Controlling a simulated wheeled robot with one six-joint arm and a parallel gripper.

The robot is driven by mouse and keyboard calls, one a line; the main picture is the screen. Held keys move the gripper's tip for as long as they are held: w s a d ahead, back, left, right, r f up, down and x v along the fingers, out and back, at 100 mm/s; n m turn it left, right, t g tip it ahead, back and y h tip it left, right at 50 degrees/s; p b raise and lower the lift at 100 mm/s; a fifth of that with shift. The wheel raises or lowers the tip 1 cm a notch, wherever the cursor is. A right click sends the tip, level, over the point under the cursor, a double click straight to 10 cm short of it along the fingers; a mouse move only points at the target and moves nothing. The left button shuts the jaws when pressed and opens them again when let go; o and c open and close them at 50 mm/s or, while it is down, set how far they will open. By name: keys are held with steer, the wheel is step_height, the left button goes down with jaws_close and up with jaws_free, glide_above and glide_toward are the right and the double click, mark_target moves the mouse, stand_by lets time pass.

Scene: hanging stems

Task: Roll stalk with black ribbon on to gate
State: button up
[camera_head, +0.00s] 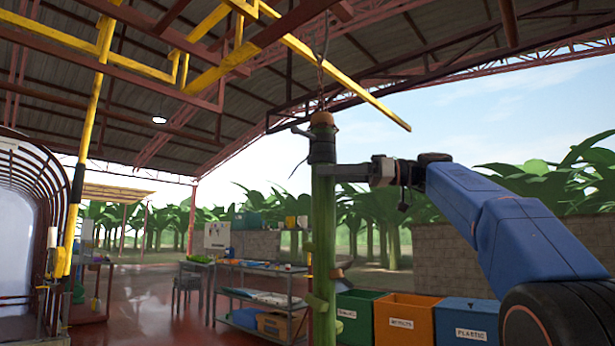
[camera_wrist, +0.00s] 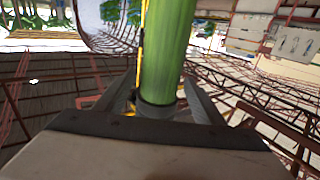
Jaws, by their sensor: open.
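A thick green stalk (camera_head: 323,225) hangs upright from a hook and chain under the overhead yellow rail (camera_head: 345,75). A black ribbon (camera_head: 321,150) is wrapped around it near its brownish top end. My gripper (camera_head: 328,172) is at the stalk just below the ribbon, reaching in from the right. In the wrist view the stalk (camera_wrist: 168,45) stands between the two spread fingers of my gripper (camera_wrist: 160,88), and a dark band (camera_wrist: 157,108) shows at its near end. The jaws are open around the stalk. I cannot tell which part of the rail is the gate.
Green, orange and blue bins (camera_head: 408,318) stand below my arm. A shelf table (camera_head: 262,290) with items is behind the stalk. A yellow post (camera_head: 88,150) and an arched frame (camera_head: 35,190) are at left. Open floor lies between them.

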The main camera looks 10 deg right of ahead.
steer(key=x, duration=0.6)
